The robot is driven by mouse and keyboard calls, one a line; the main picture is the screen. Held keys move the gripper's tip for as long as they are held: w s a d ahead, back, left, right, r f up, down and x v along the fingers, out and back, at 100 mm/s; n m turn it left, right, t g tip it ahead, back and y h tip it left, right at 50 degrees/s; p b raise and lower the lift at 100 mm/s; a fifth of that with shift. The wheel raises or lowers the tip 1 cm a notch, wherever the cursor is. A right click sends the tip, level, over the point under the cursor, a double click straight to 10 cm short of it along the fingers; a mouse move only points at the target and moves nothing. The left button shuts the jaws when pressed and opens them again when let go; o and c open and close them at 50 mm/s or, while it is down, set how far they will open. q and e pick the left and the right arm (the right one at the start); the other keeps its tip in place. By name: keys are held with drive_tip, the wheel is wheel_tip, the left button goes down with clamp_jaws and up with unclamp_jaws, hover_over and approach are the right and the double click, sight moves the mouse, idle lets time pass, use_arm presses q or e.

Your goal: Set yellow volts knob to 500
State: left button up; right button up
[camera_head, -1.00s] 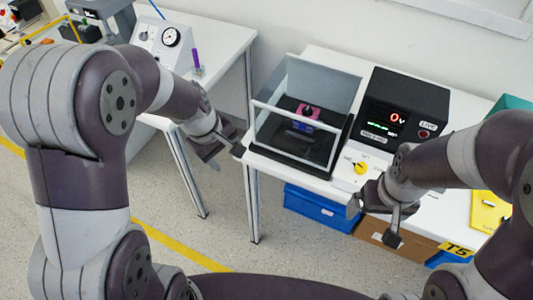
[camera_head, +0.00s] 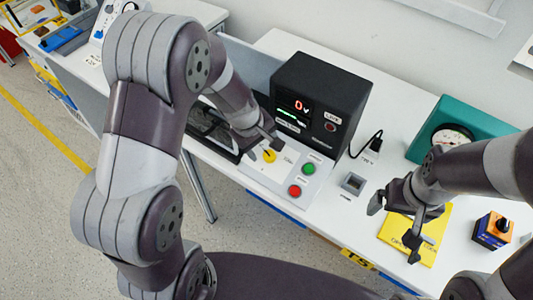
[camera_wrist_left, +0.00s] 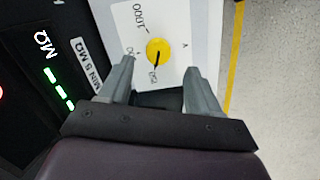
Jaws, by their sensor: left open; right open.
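The round yellow knob (camera_head: 269,156) is on the pale control panel in front of the black meter (camera_head: 318,100), whose red display reads 0 V. In the left wrist view the knob (camera_wrist_left: 158,51) has a dark mark toward the 250 label; 1000 is above it, and a label at its left is partly hidden by a finger. My left gripper (camera_wrist_left: 158,66) is open, its fingertips on either side just short of the knob, with visible gaps. In the head view my left gripper (camera_head: 260,143) is right beside the knob. My right gripper (camera_head: 394,226) is open and empty over the table's right part.
A green button (camera_head: 309,168) and a red button (camera_head: 295,190) sit right of the knob. My left arm partly hides the clear-walled case.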

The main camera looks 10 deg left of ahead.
sight(269, 155)
use_arm(q)
drive_tip(key=x, duration=0.4)
drive_tip(key=shift+d+r+b, duration=0.1)
drive_tip(key=shift+d+b, duration=0.1)
drive_tip(key=shift+b, duration=0.15)
drive_tip(key=shift+w+f, duration=0.15)
drive_tip(key=shift+f, duration=0.4)
drive_tip(key=shift+c, duration=0.3)
drive_tip(key=c, duration=1)
